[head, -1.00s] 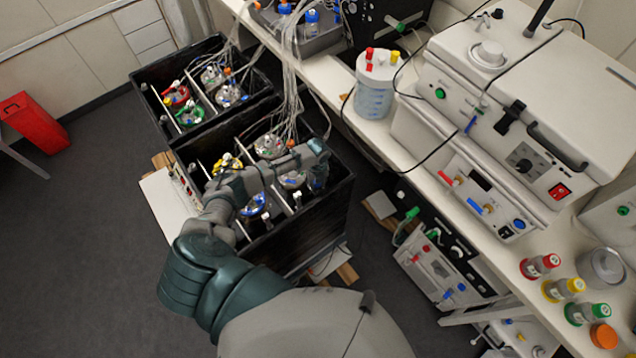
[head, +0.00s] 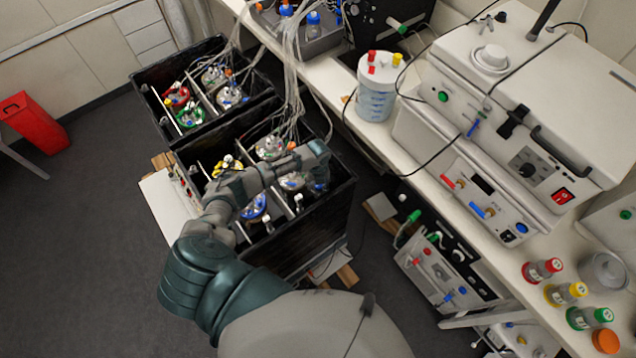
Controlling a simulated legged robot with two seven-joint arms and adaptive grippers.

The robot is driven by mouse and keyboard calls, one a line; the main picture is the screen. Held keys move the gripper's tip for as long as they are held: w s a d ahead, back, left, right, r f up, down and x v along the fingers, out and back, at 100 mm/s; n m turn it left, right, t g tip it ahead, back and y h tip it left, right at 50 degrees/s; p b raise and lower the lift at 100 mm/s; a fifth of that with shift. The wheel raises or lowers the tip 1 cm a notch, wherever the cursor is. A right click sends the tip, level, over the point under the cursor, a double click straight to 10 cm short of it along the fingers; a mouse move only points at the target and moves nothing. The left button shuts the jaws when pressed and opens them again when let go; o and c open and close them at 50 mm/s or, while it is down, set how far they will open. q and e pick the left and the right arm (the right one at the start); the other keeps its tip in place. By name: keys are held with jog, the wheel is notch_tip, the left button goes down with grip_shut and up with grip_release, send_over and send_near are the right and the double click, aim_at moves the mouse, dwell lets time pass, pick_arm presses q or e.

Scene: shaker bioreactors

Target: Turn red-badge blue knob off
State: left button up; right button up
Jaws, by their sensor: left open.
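My left gripper (head: 318,172) is over the right part of the near black shaker box (head: 310,222), above its vessels. It is open, and its fingertips are small and partly lost against the dark wall. In the far black box, a vessel with a red ring (head: 176,97) stands at the left, well apart from the gripper. I cannot make out a red badge beside a blue knob there. A blue-ringed vessel (head: 254,207) in the near box is partly hidden by my left arm. My right gripper is not in view.
Tubes (head: 292,75) run from the bench into both boxes. A white bench (head: 440,200) at the right carries a jug (head: 376,88), a large white device (head: 520,110) and several colour-capped bottles (head: 565,293). A red bin (head: 33,122) stands at the left on open floor.

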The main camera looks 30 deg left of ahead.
pick_arm(q)
notch_tip(320, 180, up, 12)
dwell(0.4)
jog(key=shift+f, duration=0.15)
dwell(0.3)
